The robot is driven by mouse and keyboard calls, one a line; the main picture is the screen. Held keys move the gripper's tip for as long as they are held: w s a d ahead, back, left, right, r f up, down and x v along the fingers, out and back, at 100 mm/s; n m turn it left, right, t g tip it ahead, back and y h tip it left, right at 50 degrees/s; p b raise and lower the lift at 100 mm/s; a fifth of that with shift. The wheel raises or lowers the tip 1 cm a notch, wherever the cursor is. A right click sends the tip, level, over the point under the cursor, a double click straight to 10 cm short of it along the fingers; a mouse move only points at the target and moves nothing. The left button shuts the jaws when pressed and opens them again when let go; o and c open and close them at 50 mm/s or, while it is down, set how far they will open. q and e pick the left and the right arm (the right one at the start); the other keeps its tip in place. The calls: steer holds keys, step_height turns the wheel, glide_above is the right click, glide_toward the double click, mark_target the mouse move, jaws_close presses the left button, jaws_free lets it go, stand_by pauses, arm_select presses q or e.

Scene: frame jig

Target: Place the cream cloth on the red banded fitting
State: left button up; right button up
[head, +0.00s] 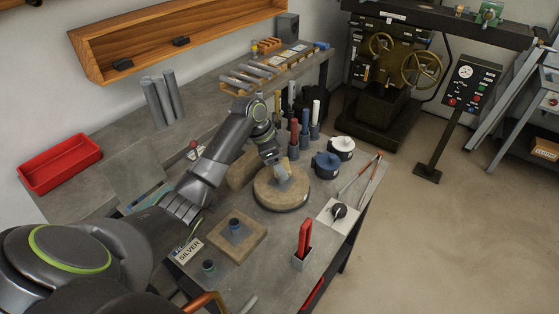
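My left arm comes in from the left and reaches across the grey bench. Its gripper (277,163) points down over a round tan disc (280,201). A small pale grey-blue piece (284,174) shows at the fingertips, above or on the disc; I cannot tell whether it is part of the gripper, or whether the fingers are shut on anything. I cannot pick out the cream cloth with certainty. A small fitting with some red (192,151) shows behind my arm, partly hidden; I cannot make out a band. My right gripper is not in view.
A dark fitting (236,226) stands on a square tan board (254,240), with another fitting (208,267) nearer. A red tray (60,164) lies left.

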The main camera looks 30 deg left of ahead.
arm_select(q)
steer(key=shift+o, duration=1.3)
steer(key=shift+r, duration=0.1)
steer(key=b+v, duration=0.2)
steer(key=v, duration=1)
steer(key=shift+r, duration=0.1)
